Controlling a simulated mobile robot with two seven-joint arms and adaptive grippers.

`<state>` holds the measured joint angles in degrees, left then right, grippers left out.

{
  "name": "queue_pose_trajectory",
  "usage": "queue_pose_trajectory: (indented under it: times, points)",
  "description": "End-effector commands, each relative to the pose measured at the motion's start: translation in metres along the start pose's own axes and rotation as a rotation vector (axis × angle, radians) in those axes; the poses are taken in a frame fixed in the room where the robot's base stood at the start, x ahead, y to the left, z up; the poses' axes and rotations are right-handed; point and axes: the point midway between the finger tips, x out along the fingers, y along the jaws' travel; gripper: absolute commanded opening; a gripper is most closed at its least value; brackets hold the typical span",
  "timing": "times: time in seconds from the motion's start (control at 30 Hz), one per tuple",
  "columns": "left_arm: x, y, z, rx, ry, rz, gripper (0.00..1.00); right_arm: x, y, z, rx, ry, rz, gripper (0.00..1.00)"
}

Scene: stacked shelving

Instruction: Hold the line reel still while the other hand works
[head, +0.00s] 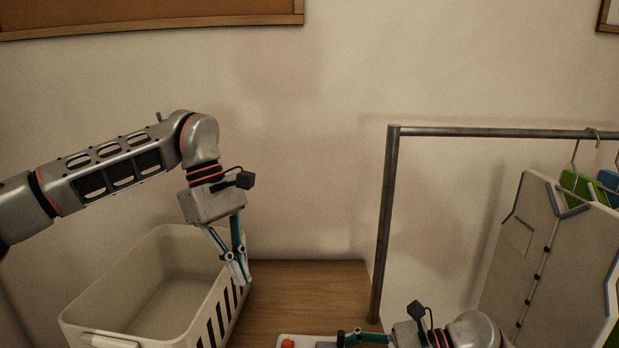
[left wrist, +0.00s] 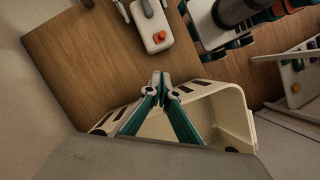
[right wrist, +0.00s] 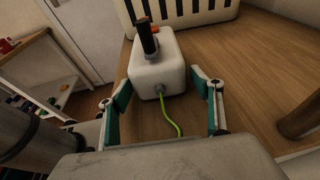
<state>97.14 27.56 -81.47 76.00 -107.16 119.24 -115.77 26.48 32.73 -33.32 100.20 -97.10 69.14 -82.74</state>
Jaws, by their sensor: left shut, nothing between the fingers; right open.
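The line reel is a white rounded box (right wrist: 158,65) with a dark upright handle, an orange button and a green line coming from its near face. It lies on the wooden table. In the head view only part of the reel (head: 300,340) shows at the bottom edge; in the left wrist view the reel (left wrist: 152,28) is near the top. My right gripper (right wrist: 162,86) is open, its fingers spread on either side of the reel's near end; contact is unclear. My left gripper (head: 243,280) is shut and empty, above the basket's right side; its closed tips (left wrist: 160,78) point toward the reel.
A cream slotted basket (head: 85,325) stands on the left. A metal garment rail (head: 385,220) with hanging flat shirt shapes (head: 550,260) rises on the right. Bare wooden table (head: 310,285) lies between basket and rail post.

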Motion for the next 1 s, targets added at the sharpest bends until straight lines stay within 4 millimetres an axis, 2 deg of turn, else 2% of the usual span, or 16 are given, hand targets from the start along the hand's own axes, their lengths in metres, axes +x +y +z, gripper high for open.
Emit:
queue_pose_trajectory:
  times: [0.27,1.0]
  points:
    - [0.0,0.0,0.0,0.0,0.0,0.0,0.0,-0.003,0.0,0.0,0.0,0.0,0.0,0.65]
    - [0.0,0.0,0.0,0.0,0.0,0.0,0.0,-0.03,0.0,-0.001,0.001,0.001,-0.001,0.65]
